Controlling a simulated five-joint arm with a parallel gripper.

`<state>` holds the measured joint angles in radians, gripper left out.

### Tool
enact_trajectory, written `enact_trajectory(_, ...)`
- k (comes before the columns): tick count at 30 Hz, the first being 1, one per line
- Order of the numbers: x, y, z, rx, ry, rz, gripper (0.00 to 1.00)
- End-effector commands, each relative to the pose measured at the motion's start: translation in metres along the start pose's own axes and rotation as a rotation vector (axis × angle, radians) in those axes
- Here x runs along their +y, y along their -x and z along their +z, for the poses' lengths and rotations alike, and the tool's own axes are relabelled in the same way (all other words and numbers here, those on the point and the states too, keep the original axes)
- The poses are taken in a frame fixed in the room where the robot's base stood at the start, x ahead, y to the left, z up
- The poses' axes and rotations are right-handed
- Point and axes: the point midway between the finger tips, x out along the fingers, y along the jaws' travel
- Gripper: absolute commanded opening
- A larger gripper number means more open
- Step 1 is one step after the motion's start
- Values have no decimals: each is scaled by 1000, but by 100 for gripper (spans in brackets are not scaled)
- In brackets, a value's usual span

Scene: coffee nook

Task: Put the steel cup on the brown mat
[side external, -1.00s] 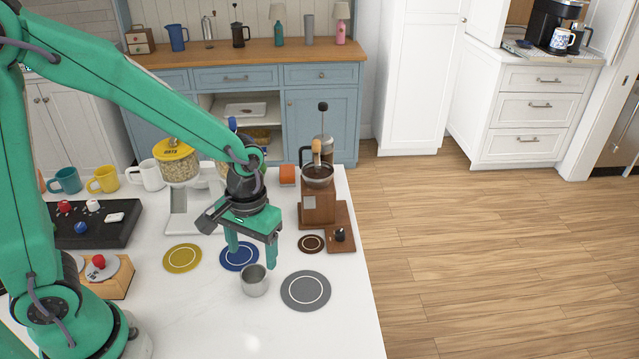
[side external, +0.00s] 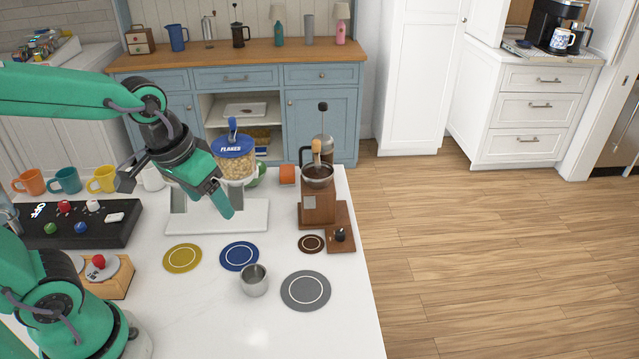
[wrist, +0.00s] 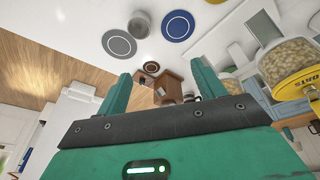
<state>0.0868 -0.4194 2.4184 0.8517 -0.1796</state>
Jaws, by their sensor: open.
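The steel cup (side external: 254,281) stands upright on the white counter, between the blue mat and the grey mat. It also shows near the top of the wrist view (wrist: 139,24). The small brown mat (side external: 311,244) lies flat and bare beside the wooden grinder; the wrist view shows it too (wrist: 151,67). My gripper (side external: 225,208) is raised over the counter, in front of the flakes dispenser, up and to the left of the cup. Its jaws are open and empty, with the two fingers (wrist: 160,92) well apart in the wrist view.
A blue mat (side external: 239,256), a yellow mat (side external: 182,258) and a grey mat (side external: 306,291) lie near the cup. The wooden grinder (side external: 318,205) stands behind the brown mat. The flakes dispenser (side external: 235,160) stands at the back. The counter's front is clear.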

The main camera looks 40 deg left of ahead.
Motion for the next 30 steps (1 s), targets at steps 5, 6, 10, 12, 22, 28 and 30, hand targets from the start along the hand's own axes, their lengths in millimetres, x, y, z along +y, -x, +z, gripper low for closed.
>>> enact_trajectory(5, -12, 28, 9, 95, -39, 0, 69)
enact_trajectory(6, -14, 33, 12, 114, -48, -1, 69)
enact_trajectory(10, -20, 45, 19, 161, -73, -7, 69)
enact_trajectory(12, -22, 50, 22, 180, -85, -11, 69)
enact_trajectory(22, -24, 55, 26, 203, -100, -15, 73)
enact_trajectory(28, -24, 55, 26, 203, -99, -15, 73)
enact_trajectory(30, -24, 55, 25, 203, -99, -15, 73)
